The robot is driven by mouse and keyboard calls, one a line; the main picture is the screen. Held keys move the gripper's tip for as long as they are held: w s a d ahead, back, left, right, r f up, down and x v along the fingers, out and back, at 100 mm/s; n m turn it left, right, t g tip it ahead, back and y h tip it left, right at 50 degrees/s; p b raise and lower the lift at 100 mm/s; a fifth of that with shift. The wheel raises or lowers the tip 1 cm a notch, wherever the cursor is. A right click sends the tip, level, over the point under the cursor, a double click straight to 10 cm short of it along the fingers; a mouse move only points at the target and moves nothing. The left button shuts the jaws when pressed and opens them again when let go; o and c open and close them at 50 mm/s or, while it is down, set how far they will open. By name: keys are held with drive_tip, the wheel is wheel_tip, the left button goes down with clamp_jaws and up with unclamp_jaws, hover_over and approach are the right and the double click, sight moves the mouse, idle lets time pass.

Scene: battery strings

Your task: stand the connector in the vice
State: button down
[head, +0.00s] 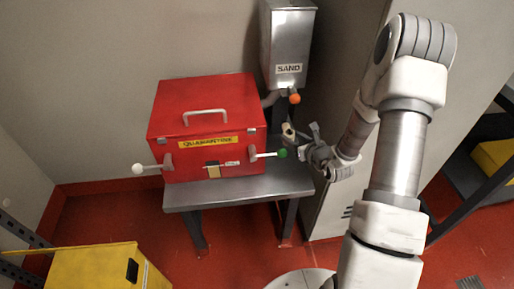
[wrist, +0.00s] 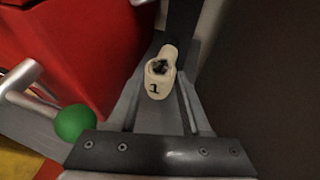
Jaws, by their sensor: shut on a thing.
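A small cream connector (wrist: 156,84) marked "1", with a dark opening facing the camera, sits at the fingertips of my gripper (wrist: 161,96) in the wrist view. The gripper is shut on it. In the head view the connector (head: 288,130) is a small pale piece at the end of my gripper (head: 294,136), beside the right side of the red box and below the sand hopper's orange knob. It appears to be held above the table's back right part. I cannot make out a vice in either view.
A red quarantine box (head: 190,123) with white and green (head: 282,153) ball handles stands on a grey metal table (head: 240,192). The green ball (wrist: 75,122) is close left of my gripper. A sand hopper (head: 287,45) is behind, a grey cabinet (head: 328,190) right, a yellow bin (head: 85,270) front left.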

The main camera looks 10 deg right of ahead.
wheel_tip(320, 180, down, 8)
drive_tip(key=b, duration=0.2)
drive_tip(key=shift+f+b, duration=0.2)
drive_tip(key=shift+b, duration=0.1)
drive_tip(key=shift+f, duration=0.1)
drive_tip(key=shift+c, duration=1.8)
unclamp_jaws()
